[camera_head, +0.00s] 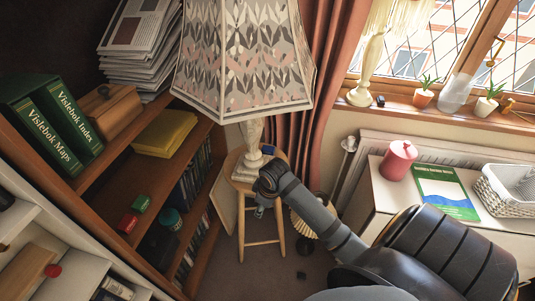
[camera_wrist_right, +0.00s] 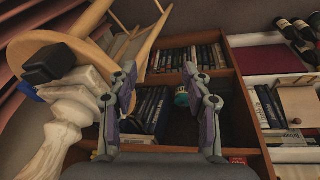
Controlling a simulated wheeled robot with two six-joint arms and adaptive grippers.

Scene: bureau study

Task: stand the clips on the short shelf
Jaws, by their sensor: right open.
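A green clip-like piece (camera_head: 141,203) and a red one (camera_head: 128,224) sit on a shelf of the brown bookcase (camera_head: 205,178); I cannot tell for sure that they are clips. A red piece (camera_wrist_right: 237,160) also shows at the bottom of the right wrist view. On the round wooden stool (camera_head: 243,185) a blue piece (camera_head: 268,150) lies by the lamp base. In the right wrist view a black blocky piece (camera_wrist_right: 55,62) shows at the stool top. My right gripper (camera_head: 261,211) is beside the stool, its fingers (camera_wrist_right: 160,72) apart with nothing between them. My left gripper is out of view.
A patterned lamp (camera_head: 245,60) stands on the stool. The bookcase holds green volumes (camera_head: 70,118), a yellow stack (camera_head: 164,133) and a teal round thing (camera_head: 172,219). A white cabinet (camera_head: 385,195) stands right.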

